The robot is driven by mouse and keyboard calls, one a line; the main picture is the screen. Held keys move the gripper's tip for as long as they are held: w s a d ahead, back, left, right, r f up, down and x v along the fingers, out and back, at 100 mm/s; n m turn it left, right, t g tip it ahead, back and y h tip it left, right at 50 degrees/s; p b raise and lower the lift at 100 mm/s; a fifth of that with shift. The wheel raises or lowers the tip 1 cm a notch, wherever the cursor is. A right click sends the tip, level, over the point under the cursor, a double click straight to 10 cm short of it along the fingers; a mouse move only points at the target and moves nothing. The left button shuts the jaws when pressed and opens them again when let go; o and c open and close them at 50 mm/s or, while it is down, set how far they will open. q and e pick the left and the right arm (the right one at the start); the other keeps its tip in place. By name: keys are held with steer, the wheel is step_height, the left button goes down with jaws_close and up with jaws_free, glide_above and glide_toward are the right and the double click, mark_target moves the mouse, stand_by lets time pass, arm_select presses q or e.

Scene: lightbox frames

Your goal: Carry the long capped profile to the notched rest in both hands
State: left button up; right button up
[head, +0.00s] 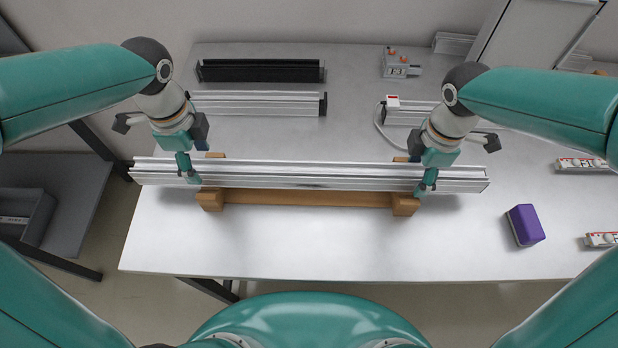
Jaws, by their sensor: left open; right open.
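The long silver profile (310,175) lies left to right across the wooden notched rest (310,197), both ends overhanging it. Wood shows in front of and behind the profile. Whether the profile sits fully down in the notches is hidden. My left gripper (188,168) is open at the profile, near the rest's left block. My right gripper (428,180) is open at the profile, just right of the rest's right block. Both point down with fingers overlapping the profile in the picture; I cannot tell whether they touch it.
Behind lie a shorter silver profile (258,104), a black-fronted profile (262,71), another silver piece (400,116) with a cable, and a grey labelled block (400,70). A purple box (525,225) and small labelled parts (582,164) are on the right. The table's front strip (300,250) is clear.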

steer(key=shift+r, duration=0.25)
arm_select(q)
step_height(320, 180, up, 9)
arm_select(e)
step_height(320, 180, up, 11)
steer(key=shift+r, duration=0.2)
arm_select(q)
steer(key=shift+f, duration=0.1)
stand_by(0.3)
arm_select(e)
steer(key=shift+s, duration=0.1)
